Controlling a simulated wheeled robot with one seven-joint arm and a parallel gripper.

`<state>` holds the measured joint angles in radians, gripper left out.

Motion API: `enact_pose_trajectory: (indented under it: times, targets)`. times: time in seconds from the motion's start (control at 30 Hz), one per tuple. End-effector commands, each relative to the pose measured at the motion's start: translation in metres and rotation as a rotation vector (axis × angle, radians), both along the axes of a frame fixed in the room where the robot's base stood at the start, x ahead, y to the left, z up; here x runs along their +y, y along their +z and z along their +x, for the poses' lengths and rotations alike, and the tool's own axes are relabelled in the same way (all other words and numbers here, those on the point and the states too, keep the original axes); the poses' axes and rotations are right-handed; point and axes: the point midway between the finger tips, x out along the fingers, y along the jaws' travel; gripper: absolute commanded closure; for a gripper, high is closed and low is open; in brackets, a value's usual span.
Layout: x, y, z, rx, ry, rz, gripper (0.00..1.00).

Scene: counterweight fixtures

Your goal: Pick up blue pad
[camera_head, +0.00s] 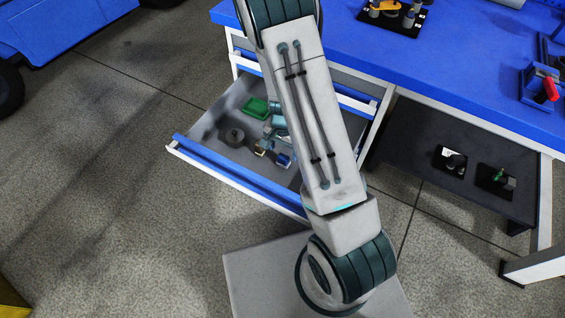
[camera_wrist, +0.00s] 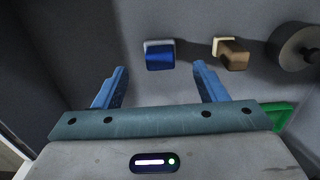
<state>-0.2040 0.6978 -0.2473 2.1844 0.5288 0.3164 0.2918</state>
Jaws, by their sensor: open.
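The blue pad (camera_wrist: 160,57) is a small blue block with a pale top edge. In the wrist view it lies on the grey drawer floor, ahead of my gripper and between the lines of its two fingers. My gripper (camera_wrist: 160,85) is open and empty, with its blue fingers spread wide. The pad is a little beyond the fingertips and does not touch them. In the head view the blue pad (camera_head: 283,160) shows small inside the open drawer, beside my arm. My gripper there is mostly hidden by my arm.
The open drawer (camera_head: 235,178) has a blue front edge. A brown block (camera_wrist: 233,55) and a round dark weight (camera_wrist: 297,45) lie right of the pad in the wrist view. A green tray (camera_head: 256,107) is farther back. The blue bench top (camera_head: 440,75) overhangs the drawer.

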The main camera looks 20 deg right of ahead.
Motion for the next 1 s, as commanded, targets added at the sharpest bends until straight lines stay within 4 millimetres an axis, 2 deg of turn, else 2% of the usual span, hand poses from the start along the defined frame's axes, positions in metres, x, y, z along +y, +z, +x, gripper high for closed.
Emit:
enact_pose_trajectory:
  times: [0.17,0.5,0.73,0.77,0.9,0.93,1.0]
  targets:
    - [0.0,-0.01,0.0,-0.001,0.0,0.0,0.35]
    - [0.0,-0.055,0.0,0.001,-0.001,0.001,0.35]
    - [0.001,-0.056,0.0,-0.001,0.0,0.001,0.35]
    - [0.001,-0.056,0.0,-0.001,0.0,0.001,0.4]
    - [0.001,-0.056,0.0,-0.001,0.0,0.001,0.79]
    - [0.001,-0.056,0.0,-0.001,0.0,0.001,0.83]
    - [0.001,-0.056,0.0,-0.001,0.0,0.0,0.83]
